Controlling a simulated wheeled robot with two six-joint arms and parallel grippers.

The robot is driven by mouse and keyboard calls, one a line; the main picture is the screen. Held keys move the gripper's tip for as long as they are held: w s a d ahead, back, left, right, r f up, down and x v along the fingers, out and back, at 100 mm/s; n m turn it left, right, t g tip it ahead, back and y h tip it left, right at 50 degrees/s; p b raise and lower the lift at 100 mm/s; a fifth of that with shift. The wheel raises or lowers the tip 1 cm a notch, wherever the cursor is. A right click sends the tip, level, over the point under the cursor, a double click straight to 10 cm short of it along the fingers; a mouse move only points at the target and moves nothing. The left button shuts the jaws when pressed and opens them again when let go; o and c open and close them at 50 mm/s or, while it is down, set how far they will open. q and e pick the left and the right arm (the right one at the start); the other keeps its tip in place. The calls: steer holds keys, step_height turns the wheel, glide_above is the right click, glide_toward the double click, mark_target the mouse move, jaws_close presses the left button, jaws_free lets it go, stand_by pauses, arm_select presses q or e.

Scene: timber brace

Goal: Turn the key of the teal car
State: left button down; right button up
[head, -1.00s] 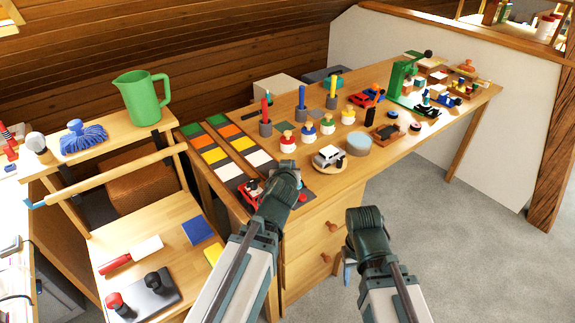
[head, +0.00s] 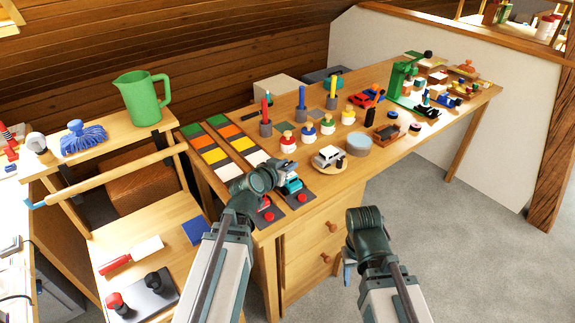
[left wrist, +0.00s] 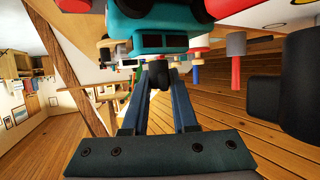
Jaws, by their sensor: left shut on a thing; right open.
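The teal car (head: 292,186) sits on a dark pad near the front left edge of the wooden table, beside a red button (head: 299,198). It fills the top of the left wrist view (left wrist: 150,25), where the picture is turned over. The key is too small to make out in the head view. My right gripper (head: 352,270) is open and empty, low in front of the table.
A red car (head: 264,203) stands on the pad to the left, partly behind my left arm. A white car (head: 327,156) on a round wooden plate and several bell-like pegs stand to the right. Coloured tiles lie at the back left. Drawers (head: 318,238) front the table.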

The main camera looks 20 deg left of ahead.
arm_select(q)
steer(key=shift+s+f+m+h, duration=0.1)
steer(key=shift+m+h, duration=0.2)
stand_by(0.4)
steer(key=c, duration=0.7)
jaws_free()
arm_select(e)
steer(key=shift+r, duration=0.1)
